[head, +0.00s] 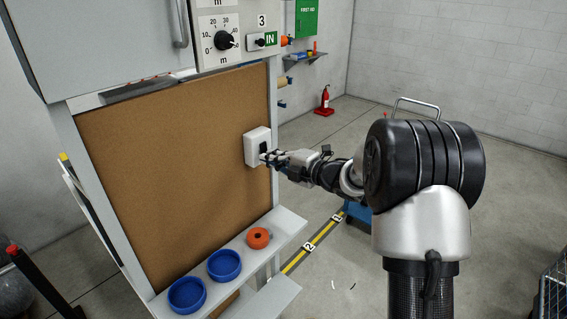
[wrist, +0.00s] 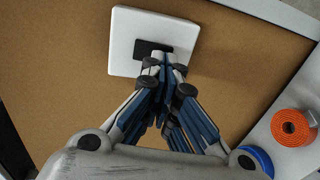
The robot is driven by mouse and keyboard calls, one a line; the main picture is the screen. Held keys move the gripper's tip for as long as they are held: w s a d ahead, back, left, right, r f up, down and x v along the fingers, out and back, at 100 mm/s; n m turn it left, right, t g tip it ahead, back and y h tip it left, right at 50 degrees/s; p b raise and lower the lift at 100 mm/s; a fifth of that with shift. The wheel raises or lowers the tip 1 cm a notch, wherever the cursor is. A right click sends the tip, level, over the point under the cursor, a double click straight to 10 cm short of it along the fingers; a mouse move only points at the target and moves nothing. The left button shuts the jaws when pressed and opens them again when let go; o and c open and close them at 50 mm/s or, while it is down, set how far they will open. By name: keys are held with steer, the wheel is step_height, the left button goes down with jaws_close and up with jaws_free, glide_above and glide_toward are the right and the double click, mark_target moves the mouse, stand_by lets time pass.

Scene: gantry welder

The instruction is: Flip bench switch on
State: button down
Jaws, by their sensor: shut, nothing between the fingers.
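The bench switch (head: 256,146) is a white box with a dark rocker, mounted on the right part of a brown board. In the wrist view the switch (wrist: 122,40) shows at the top, and its dark rocker (wrist: 146,48) is partly covered by my fingers. My gripper (head: 268,156) is shut and empty. In the wrist view my gripper (wrist: 160,62) has its fingertips together over the rocker's lower right part. I cannot tell whether the tips touch it. The rocker's position is not clear.
Below the board a grey shelf (head: 288,226) holds two blue bowls (head: 187,294) (head: 224,265) and an orange roll (head: 258,238). Above is a panel with a dial (head: 224,41) and a small switch (head: 260,42). A fire extinguisher (head: 325,101) stands by the back wall.

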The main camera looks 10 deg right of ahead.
steer(key=shift+w+a+f, duration=0.1)
steer(key=shift+w+a, duration=0.15)
steer(key=shift+w, duration=0.05)
steer(key=shift+f+b, duration=0.15)
steer(key=shift+b, duration=0.4)
